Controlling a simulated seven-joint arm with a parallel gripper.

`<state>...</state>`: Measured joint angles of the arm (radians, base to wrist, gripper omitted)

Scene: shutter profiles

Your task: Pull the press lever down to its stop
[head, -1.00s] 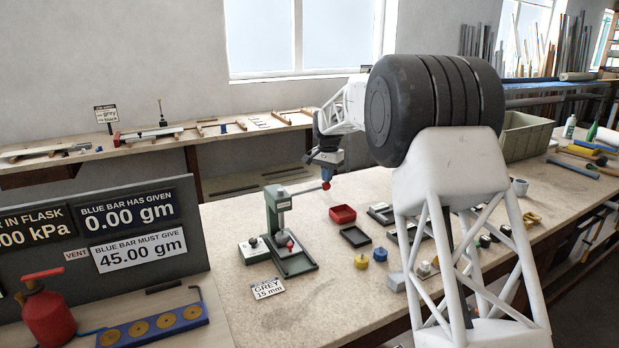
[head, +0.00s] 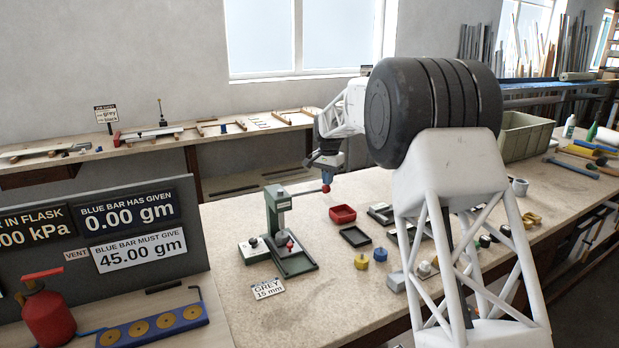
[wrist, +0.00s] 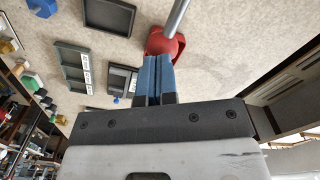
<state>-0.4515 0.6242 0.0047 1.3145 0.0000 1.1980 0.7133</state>
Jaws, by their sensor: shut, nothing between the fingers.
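The green press (head: 279,222) stands on the bench in the head view. Its grey lever (head: 305,190) reaches out to the right, close to level, and ends in a red knob (head: 326,188). My gripper (head: 327,176) is at the knob, just above it in that view. In the wrist view my gripper (wrist: 155,60) has its blue fingers shut together, with nothing between them. Their tips are right against or just over the red knob (wrist: 166,44); I cannot tell whether they touch. The lever rod (wrist: 177,15) runs up from the knob.
A red tray (head: 342,214) and a dark tray (head: 355,237) lie right of the press. Yellow and blue knobbed pieces (head: 361,261) stand in front. A "GREY 15 mm" card (head: 268,288) lies before the press. A panel of readouts (head: 110,240) stands at left.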

